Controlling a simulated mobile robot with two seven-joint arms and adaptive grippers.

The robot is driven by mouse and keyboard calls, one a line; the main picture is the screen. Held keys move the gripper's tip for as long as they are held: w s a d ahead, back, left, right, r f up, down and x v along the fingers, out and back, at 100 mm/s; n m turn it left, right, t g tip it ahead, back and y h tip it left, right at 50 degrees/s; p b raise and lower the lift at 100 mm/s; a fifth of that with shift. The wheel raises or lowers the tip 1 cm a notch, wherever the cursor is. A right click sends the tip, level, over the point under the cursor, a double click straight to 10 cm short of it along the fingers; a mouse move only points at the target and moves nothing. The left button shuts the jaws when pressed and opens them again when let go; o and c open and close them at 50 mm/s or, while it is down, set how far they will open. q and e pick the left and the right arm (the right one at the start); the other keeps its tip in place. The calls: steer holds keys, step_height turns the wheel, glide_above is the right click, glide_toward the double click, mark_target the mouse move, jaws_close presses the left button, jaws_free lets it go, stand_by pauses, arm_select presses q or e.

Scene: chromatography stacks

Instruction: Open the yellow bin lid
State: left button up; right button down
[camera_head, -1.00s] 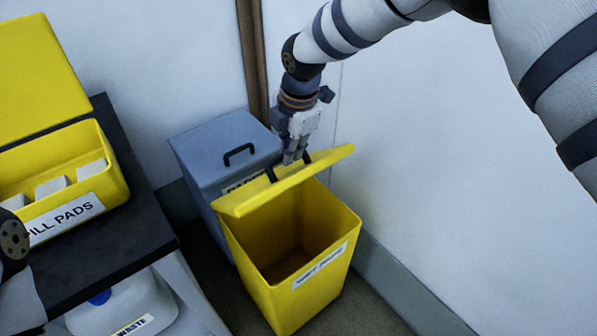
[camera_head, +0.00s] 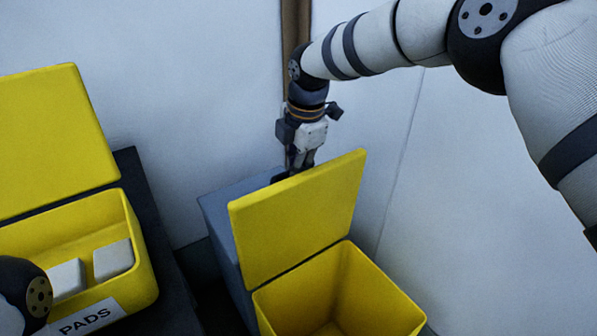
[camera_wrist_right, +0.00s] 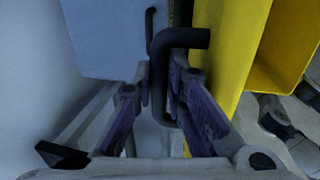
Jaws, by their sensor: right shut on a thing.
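The yellow bin (camera_head: 390,305) stands on the floor at the lower middle of the head view. Its lid (camera_head: 300,215) stands raised, close to upright, at the bin's back edge, and the bin's mouth is uncovered. My right gripper (camera_head: 297,172) is behind the lid's top edge. In the right wrist view the gripper (camera_wrist_right: 172,95) is shut on the lid's black handle (camera_wrist_right: 182,42), with the yellow lid (camera_wrist_right: 222,50) just to the right. In the head view the lid hides most of the handle and the fingertips. My left gripper is not in view.
A blue-grey bin (camera_head: 225,215) stands behind the yellow bin, partly hidden by the lid. On the left, an open yellow box (camera_head: 145,265) of white pads sits on a dark-topped table (camera_head: 135,180). The wall is close behind and to the right.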

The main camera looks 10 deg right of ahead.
steer(key=shift+w+a+f, duration=0.15)
steer(key=shift+f, duration=0.4)
steer(key=c, duration=1.6)
jaws_free()
steer(key=shift+w+r, duration=0.1)
steer(key=shift+r, duration=0.3)
steer(key=v, duration=1.1)
steer(key=shift+r, duration=0.3)
